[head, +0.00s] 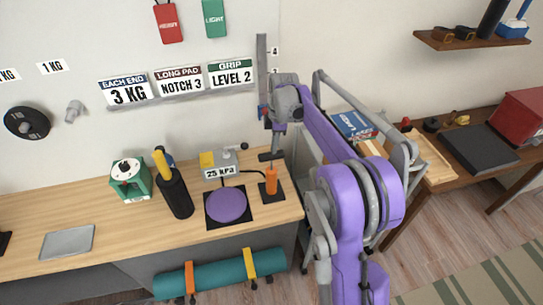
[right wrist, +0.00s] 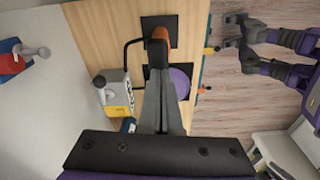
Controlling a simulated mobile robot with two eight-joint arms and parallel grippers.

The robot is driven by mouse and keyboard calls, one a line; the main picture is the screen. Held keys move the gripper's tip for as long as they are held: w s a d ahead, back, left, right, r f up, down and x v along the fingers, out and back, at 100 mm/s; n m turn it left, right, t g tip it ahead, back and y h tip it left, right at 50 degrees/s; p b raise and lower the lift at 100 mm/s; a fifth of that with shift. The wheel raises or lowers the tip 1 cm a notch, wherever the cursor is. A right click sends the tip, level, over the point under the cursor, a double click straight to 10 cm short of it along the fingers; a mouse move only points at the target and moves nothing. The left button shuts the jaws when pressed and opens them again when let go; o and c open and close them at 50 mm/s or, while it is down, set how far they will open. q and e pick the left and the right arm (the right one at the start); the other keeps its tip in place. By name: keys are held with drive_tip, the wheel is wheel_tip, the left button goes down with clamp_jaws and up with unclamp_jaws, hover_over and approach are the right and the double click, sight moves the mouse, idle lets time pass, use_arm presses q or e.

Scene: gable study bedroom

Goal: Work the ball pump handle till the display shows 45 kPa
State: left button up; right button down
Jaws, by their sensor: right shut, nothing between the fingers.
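The ball pump (head: 271,181) is an orange upright cylinder on a black mat, with a black crossbar handle (head: 270,157) on top. The pump's orange body also shows in the right wrist view (right wrist: 160,33). The display (head: 220,173) reads 25 kPa. My right gripper (head: 276,150) points down just above the handle, its fingers shut and empty. In the right wrist view the closed fingertips (right wrist: 158,72) lie close to the black handle; I cannot tell whether they touch it. My left gripper is not in view.
A purple disc (head: 226,205) lies left of the pump on a black mat. A black bottle (head: 174,193) and a green box (head: 130,178) stand farther left. A grey rail (head: 262,75) rises on the wall behind my gripper. The desk's front left is mostly clear.

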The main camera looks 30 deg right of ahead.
sight(283, 153)
idle(0.3)
wheel_tip(283, 153, down, 5)
drive_tip(key=shift+f+b, duration=0.15)
drive_tip(key=shift+b, duration=1.05)
drive_tip(key=shift+r, duration=0.25)
drive_tip(key=shift+s+d+r+p, duration=0.2)
drive_tip(key=shift+d+r, duration=0.05)
drive_tip(key=shift+d, duration=0.3)
drive_tip(key=shift+s+d+r+p, duration=0.15)
drive_tip(key=shift+s+d+r, duration=0.05)
drive_tip(key=shift+d, duration=0.3)
drive_tip(key=shift+s+d, duration=0.15)
drive_tip(key=shift+d, duration=0.25)
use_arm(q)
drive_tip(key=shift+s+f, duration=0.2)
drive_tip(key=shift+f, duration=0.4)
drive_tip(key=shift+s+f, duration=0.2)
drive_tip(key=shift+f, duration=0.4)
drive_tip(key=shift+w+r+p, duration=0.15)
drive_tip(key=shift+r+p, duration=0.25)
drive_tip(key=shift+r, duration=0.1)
use_arm(e)
wheel_tip(283, 153, up, 11)
drive_tip(key=shift+s+d, duration=0.2)
drive_tip(key=shift+d, duration=0.25)
